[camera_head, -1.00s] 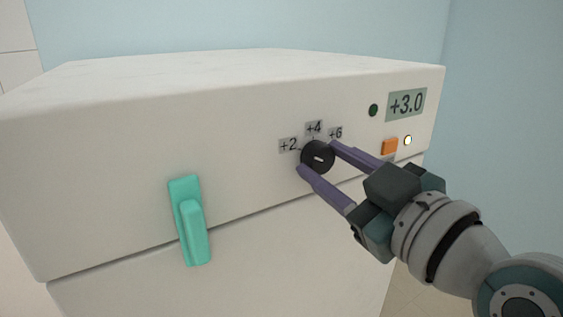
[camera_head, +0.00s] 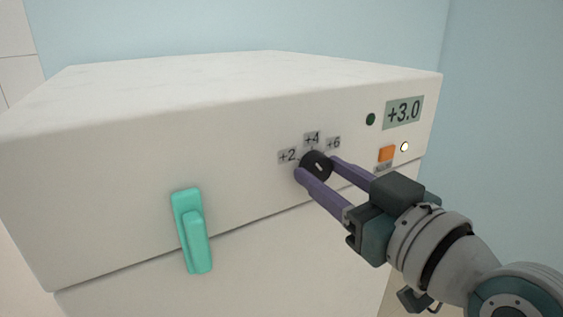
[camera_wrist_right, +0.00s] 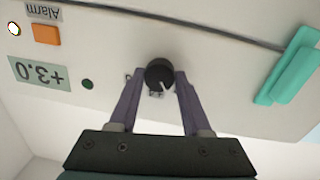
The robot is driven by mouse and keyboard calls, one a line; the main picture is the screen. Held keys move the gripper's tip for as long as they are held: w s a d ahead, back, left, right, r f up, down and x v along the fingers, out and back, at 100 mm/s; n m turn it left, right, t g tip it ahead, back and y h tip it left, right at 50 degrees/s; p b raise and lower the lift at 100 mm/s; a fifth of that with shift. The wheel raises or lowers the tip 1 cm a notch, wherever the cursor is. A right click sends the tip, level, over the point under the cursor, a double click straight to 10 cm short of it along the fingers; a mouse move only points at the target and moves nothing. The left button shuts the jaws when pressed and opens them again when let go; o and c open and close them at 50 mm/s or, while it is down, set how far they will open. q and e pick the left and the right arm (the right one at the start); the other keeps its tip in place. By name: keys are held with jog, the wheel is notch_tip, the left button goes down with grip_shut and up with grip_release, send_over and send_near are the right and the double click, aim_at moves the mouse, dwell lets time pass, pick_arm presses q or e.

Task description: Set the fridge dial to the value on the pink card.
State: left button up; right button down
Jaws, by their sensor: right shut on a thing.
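The round black dial (camera_head: 317,165) is on the white fridge front, below the labels +2, +4 and +6. Its white mark tilts up-left in the head view, between +2 and +4. It also shows in the right wrist view (camera_wrist_right: 158,72), upside down. My right gripper (camera_head: 315,168) is shut on the dial, one purple finger on each side. The green display (camera_head: 403,112) reads +3.0. The pink card and my left gripper are not in view.
A teal handle (camera_head: 193,232) sticks out of the fridge front at the left. An orange Alarm button (camera_head: 386,153), a small white light (camera_head: 405,147) and a dark green light (camera_head: 370,119) are right of the dial. The fridge top (camera_head: 230,85) is bare.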

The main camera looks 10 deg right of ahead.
jog(key=m+p, duration=0.1)
jog(key=m, duration=0.3)
jog(key=shift+r+g, duration=0.1)
jog(key=shift+g, duration=0.2)
jog(key=shift+m, duration=1.6)
jog(key=shift+p, duration=0.3)
jog(key=shift+c, duration=1.8)
grip_release()
jog(key=v, duration=1)
